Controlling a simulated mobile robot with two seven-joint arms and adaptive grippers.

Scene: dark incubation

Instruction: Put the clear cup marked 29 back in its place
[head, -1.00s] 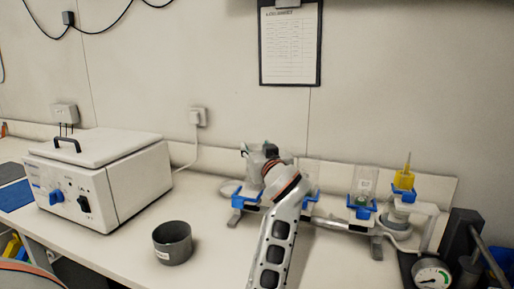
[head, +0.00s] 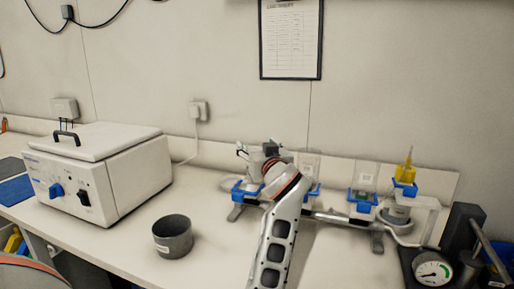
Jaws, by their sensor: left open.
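My left gripper (head: 246,158) is open at the back of the bench, above the left blue holder (head: 240,192) of a low metal rail. I cannot make out a cup between its fingers. A clear cup (head: 310,163) shows partly behind my left wrist, at the middle blue holder (head: 315,191). Another clear cup (head: 364,178) with a pale label stands in a blue holder further right. The number 29 is not readable on any cup. My right gripper is not in view.
A white lab unit (head: 95,165) stands at left and a dark grey pot (head: 173,239) in front. A yellow-topped item (head: 405,172) stands at the rail's right end, near a pressure gauge (head: 432,270).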

